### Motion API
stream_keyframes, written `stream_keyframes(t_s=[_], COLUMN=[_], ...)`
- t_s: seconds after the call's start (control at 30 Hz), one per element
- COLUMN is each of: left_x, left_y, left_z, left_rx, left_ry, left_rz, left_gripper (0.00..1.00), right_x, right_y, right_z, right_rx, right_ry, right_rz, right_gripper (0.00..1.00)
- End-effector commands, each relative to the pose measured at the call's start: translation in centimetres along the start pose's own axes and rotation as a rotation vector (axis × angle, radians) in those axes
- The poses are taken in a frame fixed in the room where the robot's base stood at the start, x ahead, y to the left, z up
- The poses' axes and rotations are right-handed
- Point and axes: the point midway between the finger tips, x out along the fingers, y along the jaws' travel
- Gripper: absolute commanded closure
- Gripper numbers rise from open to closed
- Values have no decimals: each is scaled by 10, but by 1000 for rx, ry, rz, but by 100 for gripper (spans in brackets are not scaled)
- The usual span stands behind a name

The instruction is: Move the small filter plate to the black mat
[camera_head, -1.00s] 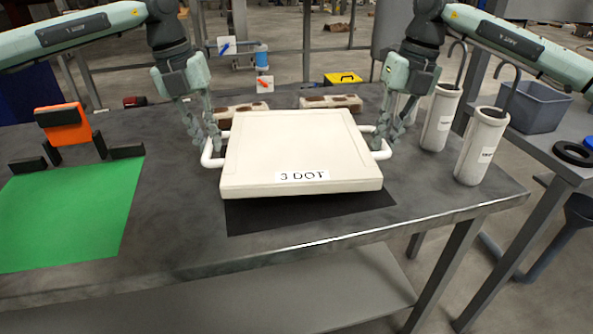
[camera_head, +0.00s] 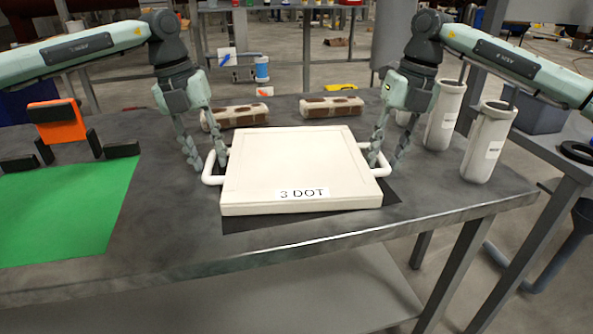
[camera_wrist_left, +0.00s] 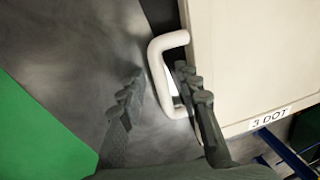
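The small filter plate (camera_head: 295,165), cream-white and labelled "3 DOT", lies flat over the black mat (camera_head: 245,222). The mat shows along the plate's front and right edges. My left gripper (camera_head: 206,164) is open at the left white handle (camera_head: 212,178), one finger on each side of the bar. In the left wrist view, the open left gripper (camera_wrist_left: 165,88) straddles the handle (camera_wrist_left: 154,62) beside the plate (camera_wrist_left: 245,60). My right gripper (camera_head: 386,164) appears open at the right handle (camera_head: 385,170), its fingers spread around the bar.
A green mat (camera_head: 65,210) and an orange-black stand (camera_head: 57,122) are at the left. Two brown-and-white blocks (camera_head: 235,116) (camera_head: 331,107) lie behind the plate. White cylinders (camera_head: 488,145) (camera_head: 444,115) stand at the right. The table's front edge is close to the black mat.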

Motion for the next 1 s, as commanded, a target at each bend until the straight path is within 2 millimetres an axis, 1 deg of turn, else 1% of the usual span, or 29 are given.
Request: stream_keyframes(t_s=[0.23, 0.37, 0.47, 0.6, 0.73, 0.9, 1.0], left_x=[-1, -12, -30, -61, -88, -111, -118], left_y=[-1, -1, -1, -1, -1, -1, -1], left_z=[0, 1, 1, 1, 1, 0, 0], left_rx=[1, 0, 0, 0, 0, 0, 1], left_ry=[0, -2, -4, -5, -4, -1, -1], left_rz=[-1, -2, -4, -3, -2, -1, -1], left_gripper=[67, 67, 67, 67, 67, 67, 67], right_x=[0, 0, 0, 0, 0, 0, -1], right_y=[1, 1, 1, 1, 1, 1, 1], right_z=[0, 0, 0, 0, 0, 0, 0], right_rx=[-1, -2, -2, -2, -2, -2, -2], right_ry=[0, 0, 0, 0, 0, 0, -1], right_rz=[1, 1, 1, 1, 1, 1, 1], right_gripper=[67, 67, 67, 67, 67, 67, 67])
